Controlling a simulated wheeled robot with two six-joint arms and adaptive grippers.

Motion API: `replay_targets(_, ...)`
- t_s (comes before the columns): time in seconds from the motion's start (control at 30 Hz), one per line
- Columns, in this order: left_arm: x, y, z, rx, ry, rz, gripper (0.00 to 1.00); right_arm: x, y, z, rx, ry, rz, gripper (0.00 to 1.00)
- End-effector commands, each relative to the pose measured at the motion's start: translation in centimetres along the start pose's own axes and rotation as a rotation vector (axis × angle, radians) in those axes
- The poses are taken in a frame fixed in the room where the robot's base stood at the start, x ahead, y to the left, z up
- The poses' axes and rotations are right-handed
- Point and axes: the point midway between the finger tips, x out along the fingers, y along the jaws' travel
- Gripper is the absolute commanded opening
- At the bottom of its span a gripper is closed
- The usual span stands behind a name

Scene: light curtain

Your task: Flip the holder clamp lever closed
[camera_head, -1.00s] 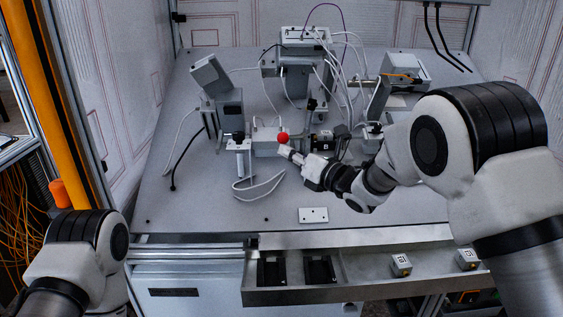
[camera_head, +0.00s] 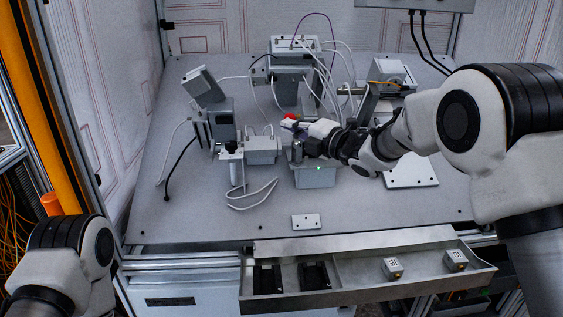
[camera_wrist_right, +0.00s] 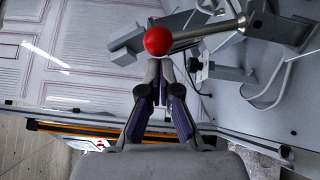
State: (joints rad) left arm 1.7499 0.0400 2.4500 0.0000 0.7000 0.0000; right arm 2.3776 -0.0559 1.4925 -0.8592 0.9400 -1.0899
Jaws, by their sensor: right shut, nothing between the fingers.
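The clamp lever's round red knob (camera_head: 290,117) shows in the head view just above the tips of my right gripper (camera_head: 287,124). In the right wrist view the red knob (camera_wrist_right: 158,41) is just beyond the right gripper's fingertips (camera_wrist_right: 160,70). The fingers are shut together with nothing between them; whether they touch the knob I cannot tell. The lever's metal rod (camera_wrist_right: 208,31) runs from the knob to the right, to a grey pivot (camera_wrist_right: 268,22). In the head view, my gripper and wrist partly hide the holder. My left gripper is out of view.
A grey box (camera_head: 315,176) is below my right gripper, with another grey box (camera_head: 263,150) to its left. A metal tray (camera_head: 358,282) is at the table's front edge. White cables loop around. The front left of the table (camera_head: 180,222) is clear.

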Motion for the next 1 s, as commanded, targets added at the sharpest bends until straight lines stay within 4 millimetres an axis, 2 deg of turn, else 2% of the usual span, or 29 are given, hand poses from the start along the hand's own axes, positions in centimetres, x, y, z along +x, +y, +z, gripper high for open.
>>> replay_targets(0.03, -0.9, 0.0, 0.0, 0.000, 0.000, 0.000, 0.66, 0.0, 0.7, 0.5, 0.040, -0.001, -0.002, 0.00)
replay_targets(0.1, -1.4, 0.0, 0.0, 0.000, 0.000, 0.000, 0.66, 0.1, 0.9, 1.0, 0.101, 0.000, -0.005, 0.00)
replay_targets(0.37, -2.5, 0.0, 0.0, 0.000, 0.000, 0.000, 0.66, 0.2, 1.2, 2.7, 0.292, 0.000, -0.015, 0.00)
replay_targets(0.6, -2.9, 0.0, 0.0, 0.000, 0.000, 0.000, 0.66, 0.2, 1.1, 3.7, 0.297, -0.001, -0.015, 0.00)
replay_targets(1.0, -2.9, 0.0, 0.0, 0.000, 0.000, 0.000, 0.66, 0.2, 1.2, 4.1, 0.295, -0.002, -0.013, 0.00)
